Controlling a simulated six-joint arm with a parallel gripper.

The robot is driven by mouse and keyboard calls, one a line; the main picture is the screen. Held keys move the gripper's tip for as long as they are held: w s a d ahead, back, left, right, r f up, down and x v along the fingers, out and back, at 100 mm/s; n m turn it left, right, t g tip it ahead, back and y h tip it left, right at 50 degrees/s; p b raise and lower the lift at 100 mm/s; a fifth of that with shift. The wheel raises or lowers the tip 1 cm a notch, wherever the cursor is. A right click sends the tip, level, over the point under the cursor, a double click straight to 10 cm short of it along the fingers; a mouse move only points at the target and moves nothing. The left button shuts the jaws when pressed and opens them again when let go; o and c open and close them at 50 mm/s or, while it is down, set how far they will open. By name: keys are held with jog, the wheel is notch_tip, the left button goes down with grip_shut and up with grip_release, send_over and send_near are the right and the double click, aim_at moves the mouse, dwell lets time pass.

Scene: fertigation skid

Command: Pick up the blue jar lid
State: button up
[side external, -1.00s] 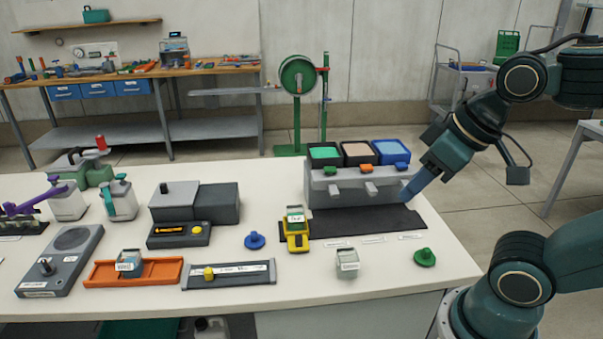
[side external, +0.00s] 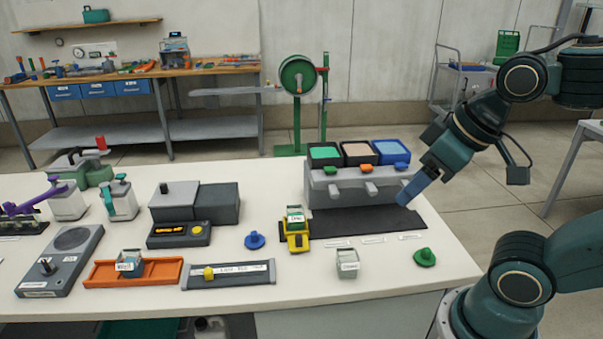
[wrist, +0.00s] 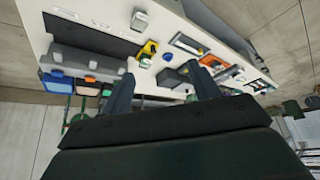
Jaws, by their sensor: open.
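The blue jar lid (side external: 254,241) lies flat on the white table, knob up, between the dark grey box unit and the yellow holder. In the wrist view the blue lid (wrist: 167,56) shows as a small spot, beyond and roughly between the fingertips. My gripper (side external: 406,197) is right of the lid and well apart from it, above the right end of the black mat near the hopper unit. In the wrist view my gripper (wrist: 160,72) has two fingers spread wide with nothing between them.
The grey dispenser (side external: 325,191) with three coloured bins stands behind the black mat (side external: 340,222). A yellow holder (side external: 297,243) stands right of the lid. A small jar (side external: 347,262) and a green lid (side external: 425,257) are further right. A grey slide tray (side external: 240,276) lies in front.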

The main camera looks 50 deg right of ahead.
jog(key=o, duration=0.3)
jog(key=w+f+n+g+y, duration=0.15)
jog(key=w+n, duration=0.35)
jog(key=w, duration=1.5)
jog(key=w+d+f+n+y, duration=0.1)
jog(key=w+d+f+n, duration=0.1)
jog(key=w+f, duration=0.6)
jog(key=w+d+f+n, duration=0.1)
jog(key=w+f+n, duration=0.1)
jog(key=w+f, duration=0.6)
notch_tip(320, 180, down, 2)
jog(key=shift+w+d+f+g+y, duration=0.15)
jog(key=shift+w+d+g+y, duration=0.05)
jog(key=shift+d+g+y, duration=0.2)
